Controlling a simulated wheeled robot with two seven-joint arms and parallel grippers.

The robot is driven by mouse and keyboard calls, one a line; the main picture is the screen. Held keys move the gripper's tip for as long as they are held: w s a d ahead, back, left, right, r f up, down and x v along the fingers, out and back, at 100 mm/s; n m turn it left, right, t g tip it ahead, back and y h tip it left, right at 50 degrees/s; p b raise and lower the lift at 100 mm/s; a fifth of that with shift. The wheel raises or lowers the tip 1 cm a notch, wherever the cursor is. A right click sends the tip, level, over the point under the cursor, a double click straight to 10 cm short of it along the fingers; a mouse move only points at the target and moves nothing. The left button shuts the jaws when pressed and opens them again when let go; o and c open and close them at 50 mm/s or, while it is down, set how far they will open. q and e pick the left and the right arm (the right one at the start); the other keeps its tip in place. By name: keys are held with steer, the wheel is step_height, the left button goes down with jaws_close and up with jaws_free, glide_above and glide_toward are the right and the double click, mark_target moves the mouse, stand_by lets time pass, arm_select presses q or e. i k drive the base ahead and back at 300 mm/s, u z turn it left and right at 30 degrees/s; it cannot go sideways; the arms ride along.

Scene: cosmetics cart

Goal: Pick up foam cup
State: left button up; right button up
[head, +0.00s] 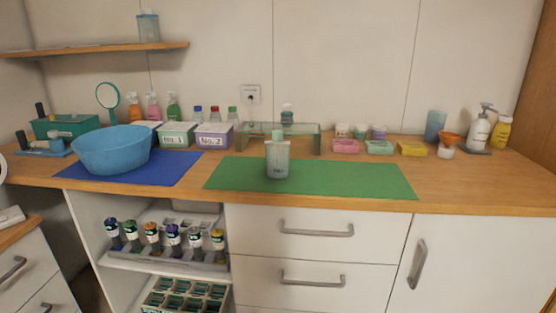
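No cup in the head view is clearly marked as the foam cup. A tall blue translucent cup (435,126) stands upright at the back right of the counter. An orange cup-like piece (449,139) is just right of it, with a small white cup or jar (446,153) at its foot; I cannot tell how the two touch. Neither of my grippers is in view.
A large blue bowl (112,152) sits on the blue mat (180,173). White pump bottle (479,130) and yellow bottle (501,131) stand right of the cups. Coloured soap-like blocks and jars line the back. A glass riser (298,129) stands behind the green mat, whose right half is clear.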

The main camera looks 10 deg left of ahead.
mark_target(277, 159)
steer(key=z, duration=0.05)
steer(key=k, duration=0.5)
steer(key=u, duration=1.15)
steer(key=i, duration=1.45)
steer(key=z, duration=0.65)
